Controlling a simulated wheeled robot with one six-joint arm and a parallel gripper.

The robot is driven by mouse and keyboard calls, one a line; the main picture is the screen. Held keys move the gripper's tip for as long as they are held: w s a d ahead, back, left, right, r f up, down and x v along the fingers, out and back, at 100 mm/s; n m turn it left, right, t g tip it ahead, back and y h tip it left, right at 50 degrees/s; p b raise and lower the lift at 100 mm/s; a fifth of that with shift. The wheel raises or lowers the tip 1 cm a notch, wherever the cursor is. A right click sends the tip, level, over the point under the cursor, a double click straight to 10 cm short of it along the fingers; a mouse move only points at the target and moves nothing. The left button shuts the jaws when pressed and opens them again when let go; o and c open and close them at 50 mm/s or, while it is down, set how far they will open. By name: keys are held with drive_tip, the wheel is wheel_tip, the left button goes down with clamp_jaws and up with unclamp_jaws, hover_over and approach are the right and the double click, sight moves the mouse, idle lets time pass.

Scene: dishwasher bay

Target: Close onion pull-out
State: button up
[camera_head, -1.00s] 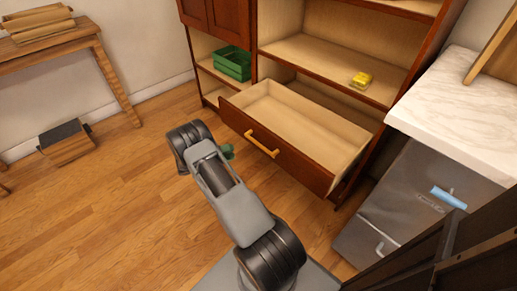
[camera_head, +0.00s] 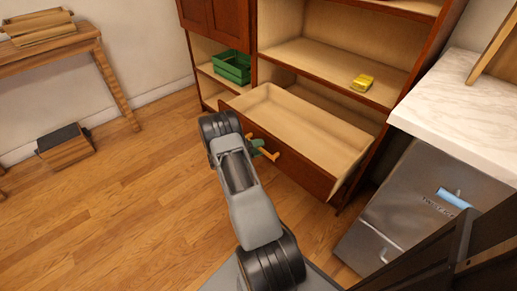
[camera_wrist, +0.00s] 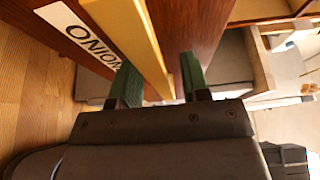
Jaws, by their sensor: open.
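The onion pull-out (camera_head: 297,137) is a red-brown drawer with a pale wooden inside, standing out from the cabinet and looking empty. Its front has a yellow bar handle (camera_head: 272,152), partly hidden by my arm in the head view. In the wrist view, a white label reading "ONION" (camera_wrist: 85,35) sits on the drawer front beside the handle (camera_wrist: 128,35). My gripper (camera_wrist: 158,83) is open, its green fingers on either side of the handle. I cannot tell whether either finger touches it. The gripper's green tip (camera_head: 257,147) also shows at the handle in the head view.
The cabinet shelves hold a green crate (camera_head: 232,66) and a yellow item (camera_head: 362,82). A grey appliance (camera_head: 415,205) under a white counter (camera_head: 465,110) stands to the right. A wooden table (camera_head: 60,52) and a box (camera_head: 65,145) are at left. The wooden floor between is clear.

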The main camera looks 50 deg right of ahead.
clamp_jaws()
idle(0.4)
